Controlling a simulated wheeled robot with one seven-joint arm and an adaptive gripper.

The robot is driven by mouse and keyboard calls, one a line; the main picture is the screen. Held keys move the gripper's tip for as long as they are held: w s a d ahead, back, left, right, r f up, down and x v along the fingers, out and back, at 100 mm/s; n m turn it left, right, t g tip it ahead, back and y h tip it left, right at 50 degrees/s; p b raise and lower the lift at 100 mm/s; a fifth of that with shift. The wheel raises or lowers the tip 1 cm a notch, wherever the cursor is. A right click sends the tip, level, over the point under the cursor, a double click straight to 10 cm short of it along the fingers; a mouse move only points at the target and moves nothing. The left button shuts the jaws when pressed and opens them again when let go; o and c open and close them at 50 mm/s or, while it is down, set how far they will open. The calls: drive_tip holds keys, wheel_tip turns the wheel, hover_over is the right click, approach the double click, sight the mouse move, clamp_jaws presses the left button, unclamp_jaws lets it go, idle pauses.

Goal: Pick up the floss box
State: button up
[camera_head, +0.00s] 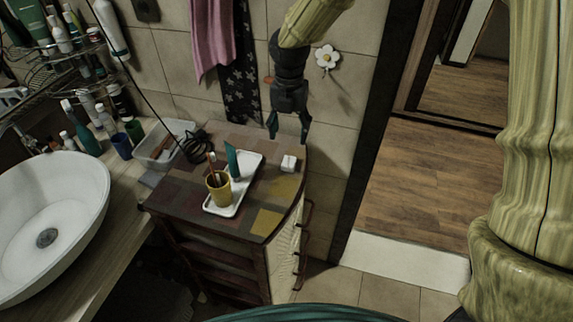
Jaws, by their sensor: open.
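A small white box (289,163), which looks like the floss box, sits on the patchwork top of a cabinet (265,222), to the right of a white tray. My gripper (289,131) hangs pointing down above the back part of the cabinet top. Its two dark fingers are spread apart with nothing between them. In the picture it is just above the white box, with a gap between the fingertips and the box. How far the fingers are in front of or behind the box is hard to tell.
The white tray (219,209) holds a yellow cup (218,187) with brushes and an upright teal tube (232,160). A clear bin (164,150) and dark cable (196,146) lie left. A white basin (45,215) is further left. The cabinet's right edge is near the box.

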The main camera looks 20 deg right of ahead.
drive_tip(key=f, duration=0.2)
hover_over(288, 164)
drive_tip(key=f, duration=0.4)
drive_tip(key=shift+w+d+f, duration=0.1)
drive_tip(key=shift+w+f, duration=0.2)
drive_tip(key=shift+w, duration=0.05)
drive_tip(key=shift+s+f+p, duration=0.2)
drive_tip(key=shift+f+p, duration=0.55)
drive_tip(key=shift+s+f+p, duration=0.1)
drive_tip(key=shift+f+p, duration=0.75)
drive_tip(key=shift+f, duration=1.3)
drive_tip(key=c, duration=0.9)
